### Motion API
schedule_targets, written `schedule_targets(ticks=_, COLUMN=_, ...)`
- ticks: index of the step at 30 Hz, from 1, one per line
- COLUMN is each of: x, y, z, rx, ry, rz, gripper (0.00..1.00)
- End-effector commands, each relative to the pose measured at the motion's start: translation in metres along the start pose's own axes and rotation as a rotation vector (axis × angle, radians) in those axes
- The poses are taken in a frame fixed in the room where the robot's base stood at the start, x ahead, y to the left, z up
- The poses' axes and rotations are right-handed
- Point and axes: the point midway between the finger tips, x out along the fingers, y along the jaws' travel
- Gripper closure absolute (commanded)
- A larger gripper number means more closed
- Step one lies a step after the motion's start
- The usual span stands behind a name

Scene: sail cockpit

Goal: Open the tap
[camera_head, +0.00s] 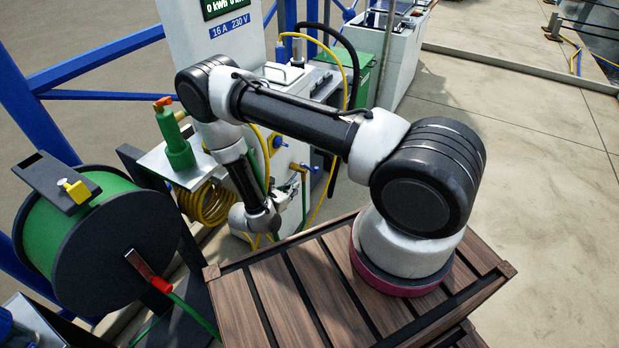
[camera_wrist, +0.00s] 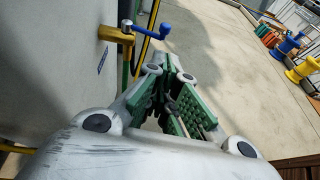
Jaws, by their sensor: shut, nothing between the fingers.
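The tap (camera_wrist: 115,35) has a brass-yellow body fixed to a pale grey cabinet wall, at the upper left of centre in the wrist view. Its blue handle (camera_wrist: 151,32) sticks out to the right of the body. In the head view, a brass tap with a blue handle (camera_head: 303,168) shows on the cabinet's side, right of my forearm. My gripper (camera_wrist: 172,68) is shut and empty, with green pads on its fingers. In the wrist picture its tips lie below and right of the blue handle, with a visible gap.
A green hose reel (camera_head: 85,235) stands at left. A green spray nozzle (camera_head: 175,140) stands on a shelf above a coiled yellow hose (camera_head: 208,203). Yellow and black hoses hang by the cabinet. Concrete floor at right is mostly open.

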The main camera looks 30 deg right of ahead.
Motion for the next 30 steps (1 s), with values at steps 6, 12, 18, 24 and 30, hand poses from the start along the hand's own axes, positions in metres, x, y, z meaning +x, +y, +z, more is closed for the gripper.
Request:
schedule_targets(ticks=6, x=0.05, y=-0.002, z=0.0, rx=0.002, ry=-0.001, rz=-0.008, gripper=1.0)
schedule_targets(ticks=12, x=0.086, y=-0.002, z=0.004, rx=0.001, ry=0.0, rz=-0.006, gripper=1.0)
schedule_targets(ticks=18, x=0.106, y=-0.001, z=0.011, rx=0.001, ry=0.0, rz=-0.003, gripper=1.0)
schedule_targets(ticks=24, x=0.111, y=-0.001, z=0.012, rx=-0.001, ry=0.0, rz=-0.002, gripper=1.0)
schedule_targets(ticks=30, x=0.111, y=-0.001, z=0.012, rx=0.0, ry=0.0, rz=-0.002, gripper=1.0)
